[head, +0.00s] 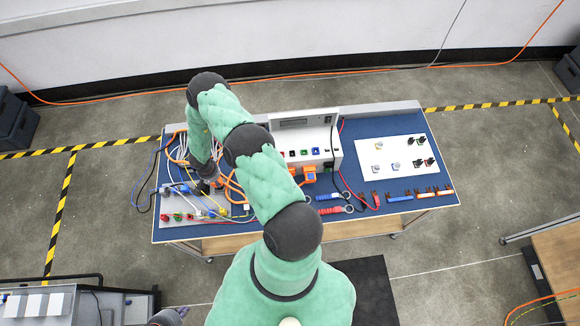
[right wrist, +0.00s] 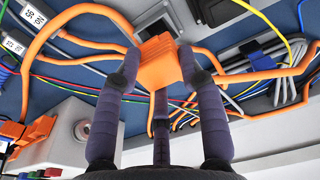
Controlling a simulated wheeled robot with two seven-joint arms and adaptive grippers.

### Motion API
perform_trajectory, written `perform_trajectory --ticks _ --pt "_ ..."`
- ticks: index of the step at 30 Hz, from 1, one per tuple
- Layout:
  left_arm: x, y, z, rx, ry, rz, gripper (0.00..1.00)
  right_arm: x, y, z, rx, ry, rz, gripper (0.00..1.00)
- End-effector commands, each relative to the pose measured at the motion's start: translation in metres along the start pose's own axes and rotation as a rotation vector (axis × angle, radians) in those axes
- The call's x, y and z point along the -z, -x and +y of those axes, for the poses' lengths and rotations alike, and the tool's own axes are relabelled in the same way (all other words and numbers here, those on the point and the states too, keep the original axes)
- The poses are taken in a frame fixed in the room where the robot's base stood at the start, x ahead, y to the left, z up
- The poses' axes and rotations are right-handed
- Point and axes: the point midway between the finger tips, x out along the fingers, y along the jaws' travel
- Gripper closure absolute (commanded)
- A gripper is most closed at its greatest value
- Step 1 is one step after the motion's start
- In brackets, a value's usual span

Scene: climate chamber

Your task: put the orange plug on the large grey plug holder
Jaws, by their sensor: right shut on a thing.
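The orange plug (right wrist: 160,62) is between the dark fingers of my right gripper (right wrist: 163,72), which is shut on it. In the head view my right gripper (head: 208,182) is over the left part of the blue table, small and partly hidden among cables. I cannot tell for sure which is the large grey plug holder. My left gripper (head: 168,316) shows only as a dark piece at the bottom edge, its fingers not clear.
Orange, yellow, blue and red cables crowd the space around the plug. A white instrument box (head: 325,148) stands at the table's back middle; it also shows at lower left in the wrist view (right wrist: 70,140). A white panel (head: 370,150) with small parts lies at right.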

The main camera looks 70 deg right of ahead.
Motion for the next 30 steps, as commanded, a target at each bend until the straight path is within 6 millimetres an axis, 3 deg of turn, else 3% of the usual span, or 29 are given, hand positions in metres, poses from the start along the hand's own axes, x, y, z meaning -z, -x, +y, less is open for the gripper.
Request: perform_trajectory --ticks 16,30 --pt "-0.001 0.021 0.007 0.000 0.000 0.000 1.00 0.001 0.002 0.000 0.006 0.003 -0.031 1.00" --pt "-0.001 0.023 0.008 0.000 0.000 0.000 1.00 0.001 0.001 -0.001 0.008 0.003 -0.035 1.00"
